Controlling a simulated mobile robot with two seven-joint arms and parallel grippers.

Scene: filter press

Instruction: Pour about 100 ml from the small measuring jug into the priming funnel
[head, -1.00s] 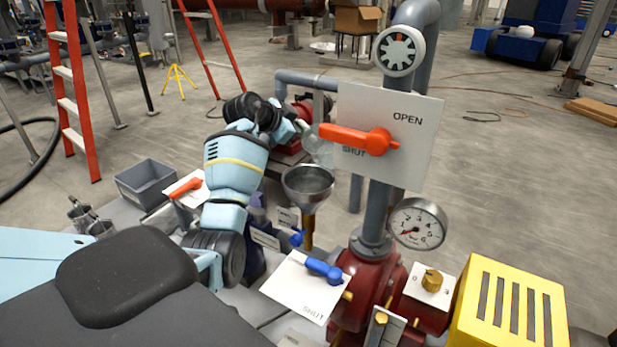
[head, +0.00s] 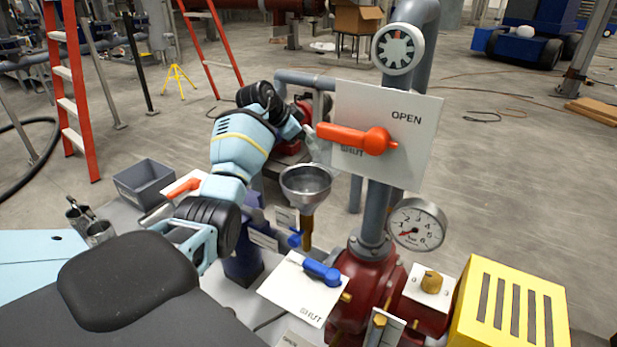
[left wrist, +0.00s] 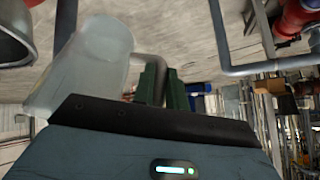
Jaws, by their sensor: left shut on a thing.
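The small measuring jug (head: 317,148) is clear and pale. In the head view it shows above and just behind the priming funnel, partly hidden by the red handle and white plate. My left gripper (head: 303,131) is shut on it. In the left wrist view the jug (left wrist: 92,68) is beside the dark green fingers (left wrist: 155,82) and looks tilted; I cannot make out its liquid level. The priming funnel (head: 306,182) is a grey metal cone on a brass stem. Its rim also shows in the left wrist view (left wrist: 14,45), close beside the jug. My right gripper is out of view.
The white OPEN/SHUT plate (head: 410,150) with its red handle (head: 352,138) stands right of the jug. A blue-handled valve (head: 322,272) is below the funnel. A pressure gauge (head: 415,225), a yellow box (head: 510,310) and a grey bin (head: 145,183) are around.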

